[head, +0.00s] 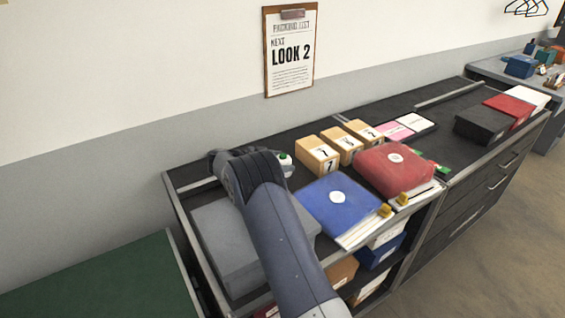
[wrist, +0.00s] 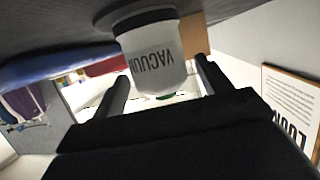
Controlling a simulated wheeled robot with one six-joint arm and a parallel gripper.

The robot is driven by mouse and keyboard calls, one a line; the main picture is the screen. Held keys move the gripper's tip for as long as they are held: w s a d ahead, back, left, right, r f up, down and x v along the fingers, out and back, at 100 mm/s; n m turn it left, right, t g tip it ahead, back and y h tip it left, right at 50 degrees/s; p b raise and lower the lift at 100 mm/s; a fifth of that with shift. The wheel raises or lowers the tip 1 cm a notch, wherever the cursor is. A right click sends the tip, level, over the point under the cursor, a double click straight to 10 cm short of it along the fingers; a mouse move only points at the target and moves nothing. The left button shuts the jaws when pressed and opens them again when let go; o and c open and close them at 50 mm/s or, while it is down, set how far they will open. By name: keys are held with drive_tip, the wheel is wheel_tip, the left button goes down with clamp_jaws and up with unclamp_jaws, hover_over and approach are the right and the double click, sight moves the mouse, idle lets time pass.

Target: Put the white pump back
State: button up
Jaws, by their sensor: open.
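The white pump (wrist: 155,65) is a small white cylinder lettered VACUUM, with a dark end and a little green at the other end. In the wrist view, which is upside down, its dark end meets the dark counter top (wrist: 50,45), so it appears upright. My gripper (wrist: 161,80) is open, with one finger on each side of the pump; I cannot tell whether either touches it. In the head view the pump (head: 287,168) shows partly behind my arm, its green top visible. My fingertips are hidden there.
A blue bag (head: 340,212) and a red bag (head: 400,175), each with a white valve, lie right of my arm. Several tan numbered boxes (head: 316,156) stand behind them. A grey box (head: 222,235) sits under my arm. A clipboard (head: 290,50) hangs on the wall.

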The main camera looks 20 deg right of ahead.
drive_tip(key=v, duration=1.1)
drive_tip(key=shift+r+b, duration=0.25)
drive_tip(key=shift+b, duration=0.2)
drive_tip(key=p+x, duration=0.1)
drive_tip(key=x, duration=1)
drive_tip(key=shift+d+f, duration=0.2)
drive_tip(key=shift+f, duration=0.05)
drive_tip(key=shift+d+f, duration=0.2)
drive_tip(key=shift+d, duration=0.1)
drive_tip(key=shift+f, duration=0.35)
